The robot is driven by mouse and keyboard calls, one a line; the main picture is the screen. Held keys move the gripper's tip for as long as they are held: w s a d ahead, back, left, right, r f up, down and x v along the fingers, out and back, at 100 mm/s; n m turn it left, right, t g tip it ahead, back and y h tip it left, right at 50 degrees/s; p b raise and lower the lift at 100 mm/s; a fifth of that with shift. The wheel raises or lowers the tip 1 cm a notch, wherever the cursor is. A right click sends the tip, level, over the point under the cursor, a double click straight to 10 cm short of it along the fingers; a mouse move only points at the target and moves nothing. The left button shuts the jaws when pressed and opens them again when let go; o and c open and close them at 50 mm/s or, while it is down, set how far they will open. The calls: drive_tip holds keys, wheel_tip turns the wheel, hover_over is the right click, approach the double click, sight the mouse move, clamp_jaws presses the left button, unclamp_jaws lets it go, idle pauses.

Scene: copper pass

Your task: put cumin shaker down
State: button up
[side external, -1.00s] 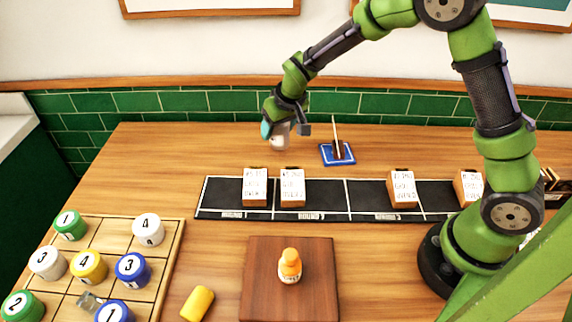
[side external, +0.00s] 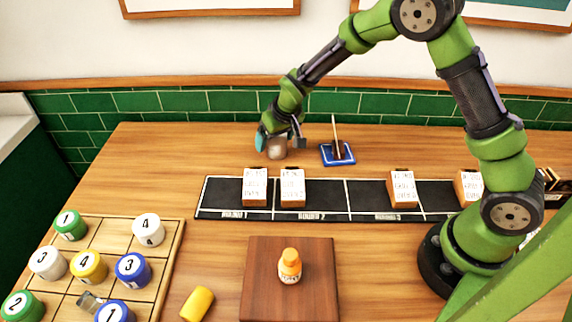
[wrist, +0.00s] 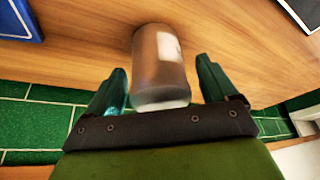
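The cumin shaker, a grey-brown cylinder with a pale label and light end, is at the back of the table, left of the blue stand, in the side view (side external: 276,150). In the wrist view the shaker (wrist: 157,72) appears to stand on the wood. Its label text is not readable. My gripper (side external: 281,141) is low around the shaker. In the wrist view my gripper (wrist: 160,66) has its teal fingers on either side of the shaker. A gap shows on the right side, and the fingers look open.
A blue stand (side external: 345,160) is close on the right. A black strip (side external: 320,194) with several white-faced blocks lies in front. An orange bottle (side external: 290,267) stands on a brown board (side external: 261,300). A yellow cylinder (side external: 198,303) and a grid board (side external: 172,240) with numbered jars are front left. Bare wood lies left of my gripper.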

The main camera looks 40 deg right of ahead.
drive_tip(key=shift+r, duration=0.15)
drive_tip(key=s+r+m+t+y, duration=0.1)
drive_tip(key=s+r, duration=0.7)
drive_tip(key=r, duration=0.2)
drive_tip(key=s+r+m+y, duration=0.1)
drive_tip(key=s+r, duration=0.7)
drive_tip(key=r, duration=0.2)
drive_tip(key=s+r+t, duration=0.1)
drive_tip(key=s, duration=1)
drive_tip(key=shift+s+r+t, duration=0.15)
drive_tip(key=shift+r+t, duration=0.15)
drive_tip(key=shift+r, duration=0.05)
